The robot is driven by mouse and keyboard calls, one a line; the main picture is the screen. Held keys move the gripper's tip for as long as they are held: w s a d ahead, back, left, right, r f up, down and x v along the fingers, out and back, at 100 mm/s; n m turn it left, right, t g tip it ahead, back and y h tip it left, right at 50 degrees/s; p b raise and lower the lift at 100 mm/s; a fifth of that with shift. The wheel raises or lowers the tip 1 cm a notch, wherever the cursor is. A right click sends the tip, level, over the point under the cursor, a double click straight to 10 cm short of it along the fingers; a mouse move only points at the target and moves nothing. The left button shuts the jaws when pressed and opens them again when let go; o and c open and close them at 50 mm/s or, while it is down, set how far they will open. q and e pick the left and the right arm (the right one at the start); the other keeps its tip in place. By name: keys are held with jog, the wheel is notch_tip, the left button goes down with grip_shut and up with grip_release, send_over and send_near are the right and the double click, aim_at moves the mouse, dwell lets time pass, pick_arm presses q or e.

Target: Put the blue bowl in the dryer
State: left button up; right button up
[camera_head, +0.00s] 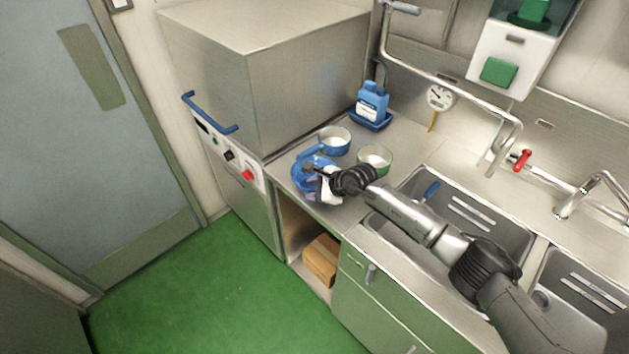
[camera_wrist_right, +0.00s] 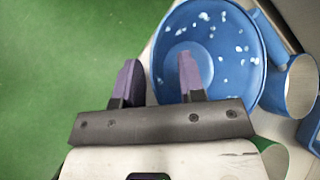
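The blue bowl (camera_head: 301,178) is on the steel counter near its front edge, partly hidden by my right gripper (camera_head: 322,182). In the right wrist view the bowl (camera_wrist_right: 229,61) shows its inside, with white specks. My right gripper (camera_wrist_right: 159,80) is open there; one finger overlaps the bowl's inside and the other is outside its rim over the floor. I cannot tell whether the fingers touch the rim. A large steel machine (camera_head: 195,60) with a blue handle and control panel, possibly the dryer, stands left of the bowl and looks closed. My left gripper is not in view.
A blue cup (camera_head: 334,140) and a green cup (camera_head: 375,160) stand behind the bowl. A blue bottle (camera_head: 372,101) stands in a blue tray at the back. Sinks (camera_head: 470,209) lie to the right. A cardboard box (camera_head: 321,259) is below the counter. Green floor (camera_head: 220,300) is clear.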

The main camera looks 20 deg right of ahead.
jog(key=shift+w+f, duration=0.1)
jog(key=shift+c, duration=0.3)
grip_shut()
dwell(0.4)
